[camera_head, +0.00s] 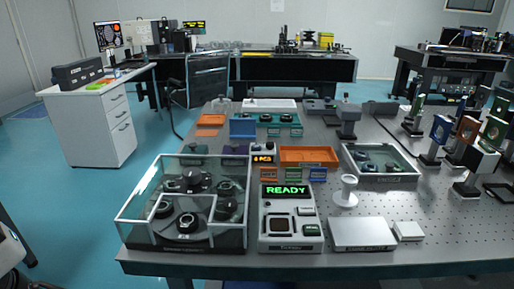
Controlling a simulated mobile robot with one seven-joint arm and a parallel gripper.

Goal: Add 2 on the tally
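No thing in view is clearly marked as the tally. A small dark device with an orange lit display (263,160) stands mid-table; its digits are too small to read surely. In front of it, near the table's front edge, is a light grey console (262,233) with a green "READY" display (287,190). The console has a dark square window and a small dark button or screen with green marks at its right; its front label is too small to read. My gripper is not in view.
A glass-walled case (128,233) with dark round parts stands left of the console. A white spool-shaped stand (346,192), a flat silver box (362,234) and a small white box (408,231) stand at its right. An orange tray (309,151) lies behind. The perforated table (450,235) is bare at front right.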

